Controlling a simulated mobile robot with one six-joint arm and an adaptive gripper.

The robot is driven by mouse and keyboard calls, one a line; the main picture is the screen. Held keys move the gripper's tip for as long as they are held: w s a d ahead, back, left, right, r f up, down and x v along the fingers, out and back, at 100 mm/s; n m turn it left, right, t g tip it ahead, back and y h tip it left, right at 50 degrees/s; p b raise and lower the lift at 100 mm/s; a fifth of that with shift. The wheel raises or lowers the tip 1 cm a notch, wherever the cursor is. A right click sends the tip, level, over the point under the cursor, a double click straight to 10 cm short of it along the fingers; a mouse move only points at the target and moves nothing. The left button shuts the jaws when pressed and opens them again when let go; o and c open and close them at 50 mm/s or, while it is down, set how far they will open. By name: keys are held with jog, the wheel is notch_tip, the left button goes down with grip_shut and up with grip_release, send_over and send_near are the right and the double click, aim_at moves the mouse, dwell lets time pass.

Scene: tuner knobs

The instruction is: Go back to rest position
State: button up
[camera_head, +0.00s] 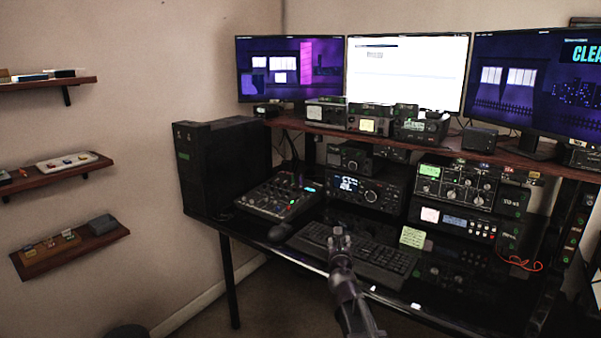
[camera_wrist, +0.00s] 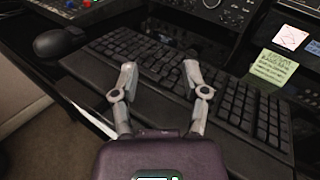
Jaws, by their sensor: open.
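The keyboard (camera_head: 380,260) also shows in the head view, partly hidden by my gripper.
The black desk (camera_head: 222,222) holds a mixer (camera_head: 281,196), a mouse (camera_head: 281,231), a radio with knobs (camera_head: 456,186) and a yellow-green note (camera_head: 412,237). Monitors (camera_head: 405,72) stand on the upper shelf. A PC tower (camera_head: 222,165) stands at left. Open floor lies in front.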

jog(key=s+a+f+n+g+y, duration=0.4)
jog(key=s+n, duration=0.2)
jog(key=n, duration=0.7)
jog(key=s+a+f+n+g+y, duration=0.4)
jog(key=s+f+n, duration=0.15)
jog(key=n, duration=0.65)
jog(key=s+d+f+n+g+h, duration=0.3)
jog(key=s+d+f+n+g, duration=0.15)
jog(key=s, duration=0.25)
jog(key=s+d+f+n+g+h, duration=0.2)
jog(key=s+d+f+n+g, duration=0.25)
jog(key=s, duration=0.35)
jog(key=s+d+r+h+p, duration=0.1)
jog(key=s+d+r+h, duration=0.1)
jog(key=s+d, duration=0.15)
notch_tip(320, 180, up, 22)
jog(key=p, duration=2.2)
jog(key=shift+w+n+g, duration=0.3)
jog(key=shift+w+n, duration=0.05)
jog(key=shift+n, duration=0.05)
jog(key=shift+d, duration=0.15)
